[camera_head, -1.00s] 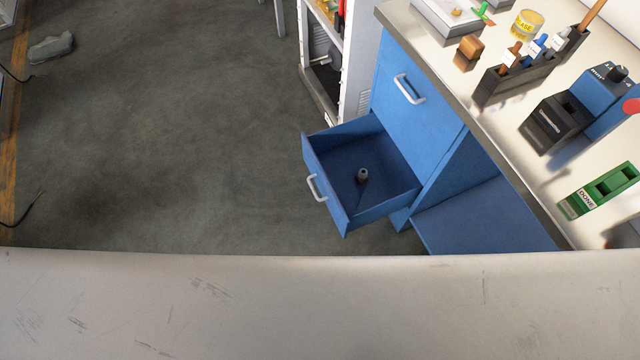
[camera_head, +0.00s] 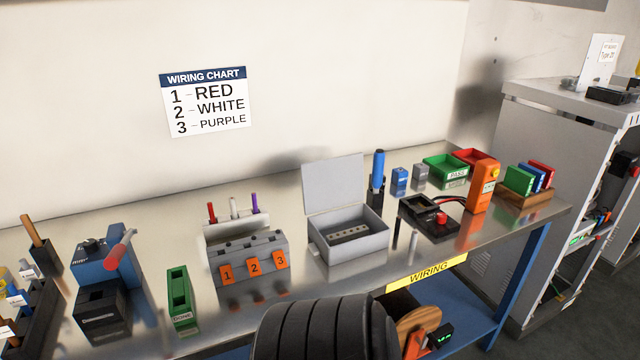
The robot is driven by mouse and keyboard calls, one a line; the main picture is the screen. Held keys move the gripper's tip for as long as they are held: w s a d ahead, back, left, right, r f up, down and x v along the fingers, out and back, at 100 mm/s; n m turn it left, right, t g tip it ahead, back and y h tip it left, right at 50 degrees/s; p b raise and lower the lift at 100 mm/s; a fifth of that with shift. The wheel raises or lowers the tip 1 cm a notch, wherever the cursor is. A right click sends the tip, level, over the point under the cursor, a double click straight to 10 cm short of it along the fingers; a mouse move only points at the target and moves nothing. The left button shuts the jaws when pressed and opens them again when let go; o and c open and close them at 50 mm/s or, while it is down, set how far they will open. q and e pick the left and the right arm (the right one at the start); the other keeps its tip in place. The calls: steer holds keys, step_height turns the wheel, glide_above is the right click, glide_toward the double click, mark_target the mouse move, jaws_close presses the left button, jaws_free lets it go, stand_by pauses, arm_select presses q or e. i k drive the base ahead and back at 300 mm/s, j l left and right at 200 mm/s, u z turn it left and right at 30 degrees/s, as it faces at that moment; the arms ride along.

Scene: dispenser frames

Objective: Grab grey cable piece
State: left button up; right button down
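I cannot pick out a grey cable piece for certain in the head view. A terminal fixture (camera_head: 247,258) with orange tags 1, 2 and 3 stands on the bench, with red (camera_head: 211,212), white (camera_head: 234,208) and purple (camera_head: 254,203) pieces upright at its back. A small grey block (camera_head: 420,172) sits farther right, next to a blue one. A black ribbed form, perhaps part of me, covers the bottom middle.
A green DONE holder (camera_head: 180,297) and a blue device (camera_head: 105,265) are at left.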

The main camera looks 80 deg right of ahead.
mark_target(413, 239)
steer(key=z, duration=3.25)
